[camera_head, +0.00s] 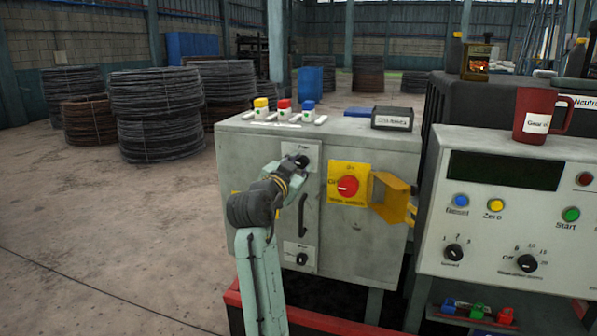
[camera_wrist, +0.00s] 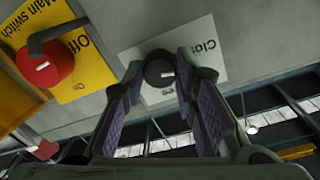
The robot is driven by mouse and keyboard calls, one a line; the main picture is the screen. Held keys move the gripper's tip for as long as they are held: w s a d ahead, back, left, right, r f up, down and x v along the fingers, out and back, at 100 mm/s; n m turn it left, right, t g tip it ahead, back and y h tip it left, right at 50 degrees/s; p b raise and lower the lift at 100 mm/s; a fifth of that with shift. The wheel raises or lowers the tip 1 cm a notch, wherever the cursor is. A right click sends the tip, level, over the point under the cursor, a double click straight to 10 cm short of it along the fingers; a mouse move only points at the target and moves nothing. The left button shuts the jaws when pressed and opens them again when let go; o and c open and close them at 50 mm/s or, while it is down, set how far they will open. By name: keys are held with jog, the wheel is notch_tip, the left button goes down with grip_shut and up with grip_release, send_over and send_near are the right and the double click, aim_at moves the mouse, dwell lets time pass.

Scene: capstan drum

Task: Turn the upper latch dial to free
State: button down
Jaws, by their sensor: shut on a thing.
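In the head view the dial (camera_head: 303,160) is near the top of the grey cabinet's door, partly behind my gripper. My gripper (camera_head: 294,168) reaches it from the front. In the wrist view my gripper's (camera_wrist: 160,76) two fingertips lie on either side of the dial and are shut on it. The lower latch dial (camera_head: 301,258) sits near the bottom of the door, uncovered.
A red main switch (camera_head: 347,186) on a yellow plate is right of the door, beside an open yellow cover (camera_head: 391,197). A black door handle (camera_head: 302,214) stands between the dials. A control console (camera_head: 515,205) stands at right.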

jog(key=m+b, duration=0.2)
jog(key=m, duration=0.1)
jog(key=shift+a+f+m, duration=0.1)
jog(key=shift+m, duration=0.3)
jog(key=m+b, duration=0.2)
jog(key=m, duration=0.2)
jog(key=m+b, duration=0.1)
jog(key=m, duration=0.2)
jog(key=shift+m+y, duration=0.3)
jog(key=shift+y, duration=0.1)
jog(key=shift+m+b, duration=0.7)
jog(key=shift+m, duration=1)
jog(key=shift+r, duration=0.2)
jog(key=c, duration=1.3)
grip_release()
